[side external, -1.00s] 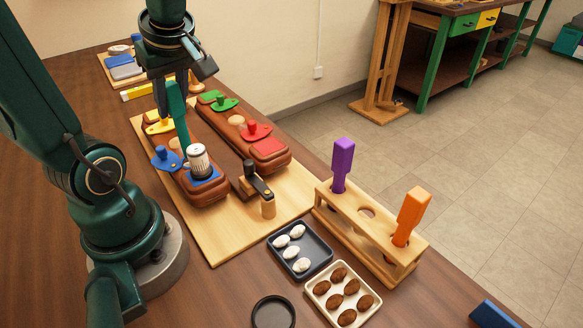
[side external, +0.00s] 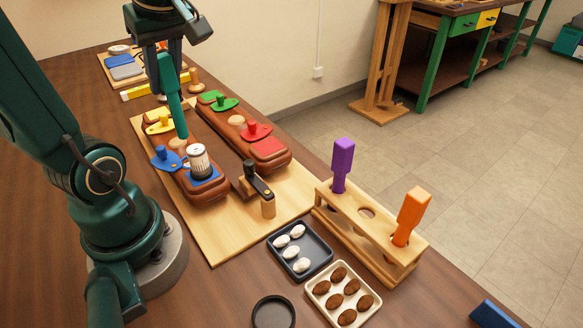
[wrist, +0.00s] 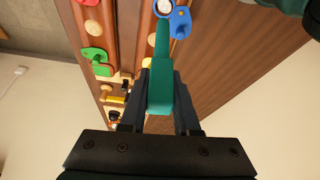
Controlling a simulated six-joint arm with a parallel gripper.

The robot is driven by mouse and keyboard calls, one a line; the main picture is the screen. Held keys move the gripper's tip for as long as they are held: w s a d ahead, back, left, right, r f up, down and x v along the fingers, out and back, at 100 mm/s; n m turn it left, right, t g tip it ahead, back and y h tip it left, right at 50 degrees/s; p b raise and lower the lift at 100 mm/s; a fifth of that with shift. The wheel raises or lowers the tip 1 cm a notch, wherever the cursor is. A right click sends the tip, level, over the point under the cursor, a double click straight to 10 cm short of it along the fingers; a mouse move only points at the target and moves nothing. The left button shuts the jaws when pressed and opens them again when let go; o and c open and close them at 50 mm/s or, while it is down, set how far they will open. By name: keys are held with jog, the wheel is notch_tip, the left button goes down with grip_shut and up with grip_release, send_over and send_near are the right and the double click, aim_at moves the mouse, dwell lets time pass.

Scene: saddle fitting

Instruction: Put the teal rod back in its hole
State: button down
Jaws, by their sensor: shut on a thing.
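My gripper (side external: 164,66) is shut on the teal rod (side external: 173,100), which hangs point down and slightly tilted above the nearer brown saddle part. In the wrist view the rod (wrist: 161,85) lies between my two fingers and its thin end points toward the blue piece. The wooden rack (side external: 362,240) stands at the right, well away from my gripper. Its middle hole (side external: 367,211) is empty. A purple-handled tool (side external: 342,162) stands in the far hole and an orange-handled one (side external: 411,212) in the near hole.
Two brown padded parts with coloured knobbed pieces lie on a wooden board (side external: 235,235). A dark tray (side external: 312,269) and a cream tray (side external: 368,317) sit before the rack.

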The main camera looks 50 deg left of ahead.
jog(key=shift+w, duration=0.1)
jog(key=w+d+r+m+t+h, duration=0.1)
jog(key=w+d+r+m+t, duration=0.15)
jog(key=w+d+m, duration=0.55)
jog(key=w+d+r+m+t+h, duration=0.25)
jog(key=w+d+m, duration=0.35)
jog(key=w+d, duration=0.3)
jog(key=w+d+m+h, duration=0.2)
jog(key=d+m, duration=0.4)
jog(key=d, duration=0.3)
jog(key=s+d+f+n+y, duration=0.1)
jog(key=d+f, duration=0.3)
jog(key=f, duration=0.4)
jog(key=shift+f+n, duration=0.3)
jog(key=shift+f, duration=0.05)
jog(key=shift+s, duration=0.1)
notch_tip(320, 180, down, 6)
jog(key=shift+f, duration=0.15)
dwell(0.7)
